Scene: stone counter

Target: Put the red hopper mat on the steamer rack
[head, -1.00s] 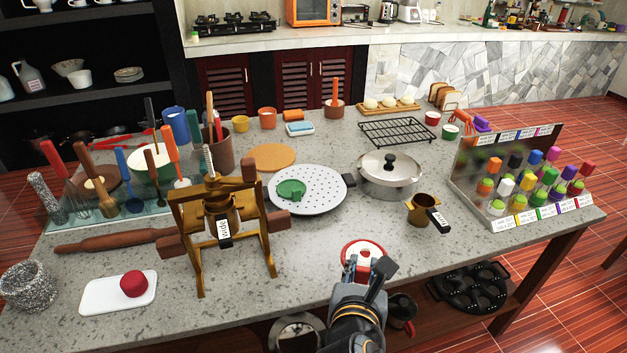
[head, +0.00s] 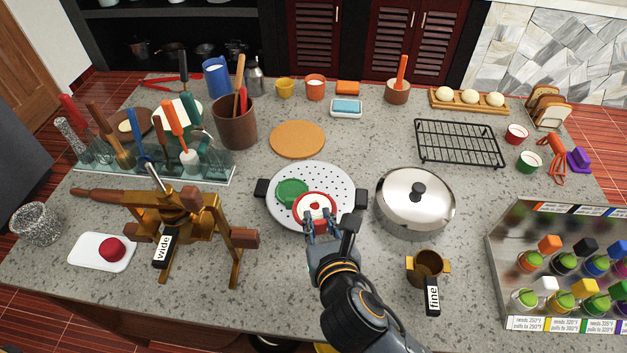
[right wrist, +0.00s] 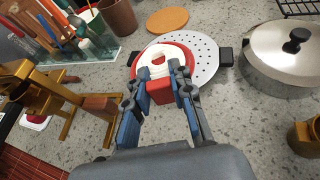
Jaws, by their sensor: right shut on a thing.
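The red hopper mat (head: 315,208) is a round disc with a red rim, a white ring and a red centre. My right gripper (head: 320,228) is shut on its near edge, at a red tab that shows in the right wrist view (right wrist: 160,92). The mat is over the near part of the steamer rack (head: 335,180), a white perforated disc with dark side handles. I cannot tell whether the mat touches the rack. A green mat (head: 291,192) lies on the rack, just left of the red one. My left gripper is not in view.
A lidded steel pot (head: 415,200) stands close right of the rack. A wooden press (head: 190,215) labelled "wide" stands at left, and a brass cup (head: 428,265) labelled "fine" at front right. A cork mat (head: 297,139) lies behind the rack.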

